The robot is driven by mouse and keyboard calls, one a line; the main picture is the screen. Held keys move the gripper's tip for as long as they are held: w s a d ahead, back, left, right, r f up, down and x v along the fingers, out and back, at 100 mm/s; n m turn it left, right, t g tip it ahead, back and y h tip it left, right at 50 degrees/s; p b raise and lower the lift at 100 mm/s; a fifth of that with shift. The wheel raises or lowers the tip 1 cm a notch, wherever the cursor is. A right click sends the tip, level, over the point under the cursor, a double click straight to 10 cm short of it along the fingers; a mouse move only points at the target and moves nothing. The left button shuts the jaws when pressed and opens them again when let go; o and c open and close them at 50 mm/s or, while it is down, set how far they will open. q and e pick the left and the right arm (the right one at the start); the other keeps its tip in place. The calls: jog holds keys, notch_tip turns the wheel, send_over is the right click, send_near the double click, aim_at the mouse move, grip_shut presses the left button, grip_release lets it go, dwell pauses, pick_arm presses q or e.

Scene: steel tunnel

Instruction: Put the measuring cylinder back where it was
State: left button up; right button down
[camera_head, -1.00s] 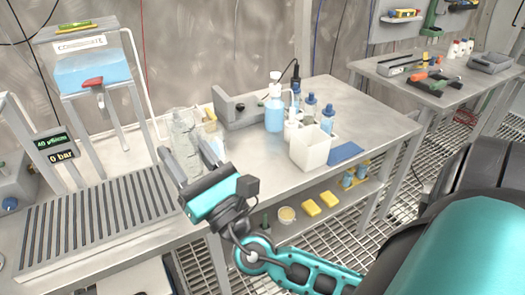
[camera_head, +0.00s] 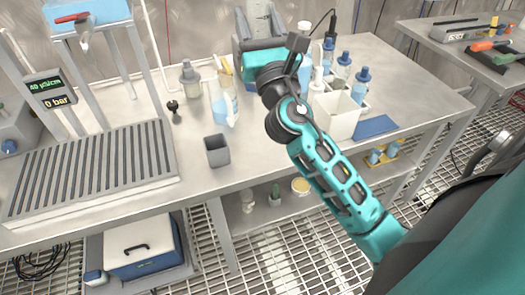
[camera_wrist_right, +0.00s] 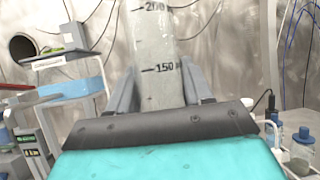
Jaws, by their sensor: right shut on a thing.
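The measuring cylinder (camera_wrist_right: 157,60) is clear, with black marks for 150 and 200. It stands between the two fingers of my right gripper (camera_wrist_right: 157,95) in the right wrist view. In the head view my right gripper (camera_head: 260,38) is shut on the cylinder (camera_head: 258,14) over the back of the bench. The cylinder's top is cut off there, and its lower end is hidden behind the gripper. My left gripper is not in view.
A slatted grey rack (camera_head: 90,172) is at left.

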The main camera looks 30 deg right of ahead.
aim_at(260, 36)
jog(key=shift+w+d, duration=0.15)
jog(key=shift+d, duration=0.15)
notch_tip(260, 36, down, 3)
jog(key=b, duration=0.2)
jog(key=shift+b, duration=0.35)
notch_tip(260, 36, down, 8)
jog(key=b, duration=0.5)
jog(key=shift+d+r+b, duration=0.1)
jog(key=shift+b, duration=0.25)
pick_arm(q)
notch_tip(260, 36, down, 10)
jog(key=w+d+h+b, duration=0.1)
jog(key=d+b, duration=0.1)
jog(key=b, duration=0.3)
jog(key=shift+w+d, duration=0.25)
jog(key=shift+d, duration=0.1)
pick_arm(e)
notch_tip(260, 36, down, 9)
jog(key=shift+r, duration=0.2)
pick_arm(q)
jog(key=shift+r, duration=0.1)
pick_arm(e)
jog(key=shift+f+b, duration=0.2)
jog(key=shift+b, duration=0.15)
jog(key=shift+c, duration=2.3)
grip_release()
